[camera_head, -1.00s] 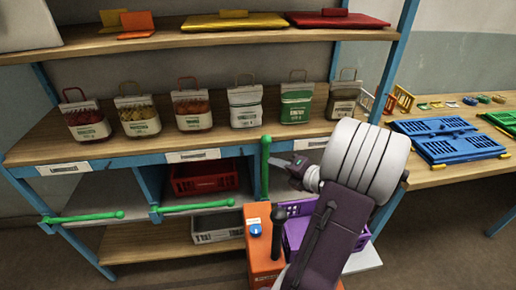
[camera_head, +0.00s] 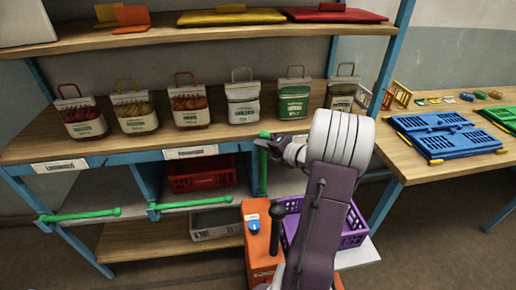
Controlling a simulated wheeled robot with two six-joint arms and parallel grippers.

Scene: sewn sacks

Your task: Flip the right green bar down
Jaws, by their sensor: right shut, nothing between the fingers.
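The right green bar (camera_head: 263,175) stands upright on the shelf front, with its round knob at the top by the shelf board. My right gripper (camera_head: 260,143) is shut and empty, with its fingertips at the upper part of this bar, just below the knob. It covers part of the bar; I cannot tell whether it touches it. The left green bar (camera_head: 80,215) and the middle green bar (camera_head: 190,204) lie level across their bay fronts. My left gripper is out of view.
Several sewn sacks (camera_head: 242,100) stand on the shelf above. A red crate (camera_head: 201,176) and a grey crate (camera_head: 215,224) sit in the middle bays. A purple crate (camera_head: 352,232) is beside my right arm. A table with a blue crate (camera_head: 445,138) stands right.

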